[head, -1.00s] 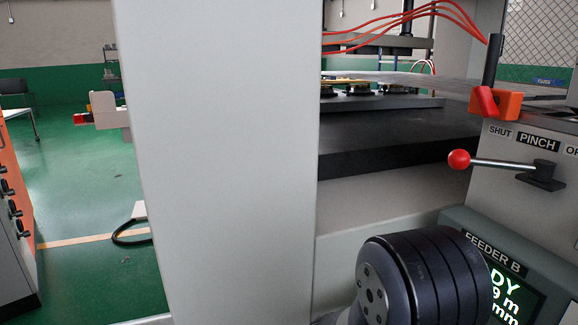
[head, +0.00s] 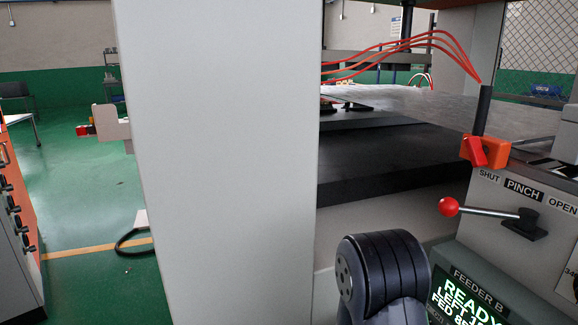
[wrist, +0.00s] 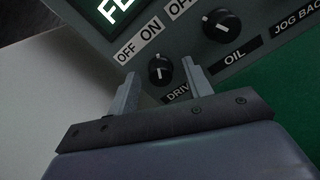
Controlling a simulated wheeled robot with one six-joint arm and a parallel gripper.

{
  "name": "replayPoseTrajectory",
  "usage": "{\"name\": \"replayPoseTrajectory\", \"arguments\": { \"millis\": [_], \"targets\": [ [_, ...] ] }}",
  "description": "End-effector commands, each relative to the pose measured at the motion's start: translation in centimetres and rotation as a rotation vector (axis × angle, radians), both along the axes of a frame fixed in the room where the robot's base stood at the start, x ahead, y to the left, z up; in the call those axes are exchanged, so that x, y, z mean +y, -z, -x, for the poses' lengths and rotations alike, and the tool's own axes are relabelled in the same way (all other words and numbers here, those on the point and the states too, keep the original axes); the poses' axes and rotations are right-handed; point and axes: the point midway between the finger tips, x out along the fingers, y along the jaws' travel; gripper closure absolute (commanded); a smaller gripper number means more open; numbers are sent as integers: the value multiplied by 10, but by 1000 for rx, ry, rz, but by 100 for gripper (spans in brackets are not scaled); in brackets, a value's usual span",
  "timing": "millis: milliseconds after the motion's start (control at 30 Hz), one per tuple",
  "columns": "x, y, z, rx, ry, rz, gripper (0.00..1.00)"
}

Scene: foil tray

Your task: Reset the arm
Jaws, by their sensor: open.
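My gripper (wrist: 158,82) shows in the wrist view with its two fingers apart and nothing between them. Beyond the fingertips is the feeder's control panel (wrist: 190,55). A black DRIVE knob (wrist: 160,70) marked OFF and ON appears between the fingers, and I cannot tell whether they touch it. An OIL knob (wrist: 221,25) is to the right. In the head view a dark joint of my arm stands low, right of centre, in front of the machine. My gripper is outside that view.
A lever with a red ball (head: 449,207) sticks out under the SHUT, PINCH and OPEN labels. The FEEDER B screen (head: 462,300) reads READY. A black bed (head: 400,165) lies behind my arm. A wide grey column (head: 220,160) blocks the middle left. Green floor (head: 85,195) is open at left.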

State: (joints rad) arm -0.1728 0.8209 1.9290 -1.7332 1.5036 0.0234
Motion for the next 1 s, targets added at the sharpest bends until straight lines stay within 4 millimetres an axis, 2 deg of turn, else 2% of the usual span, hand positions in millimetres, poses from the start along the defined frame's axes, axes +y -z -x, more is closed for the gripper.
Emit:
{"name": "replayPoseTrajectory", "arguments": {
  "millis": [33,467,700,1000],
  "targets": [
    [0,-5,0,39,0,14,53],
    [1,-5,-1,392,0,142,53],
    [38,-1,11,388,-4,142,53],
    [60,0,20,386,-2,141,53]
  ]
}}
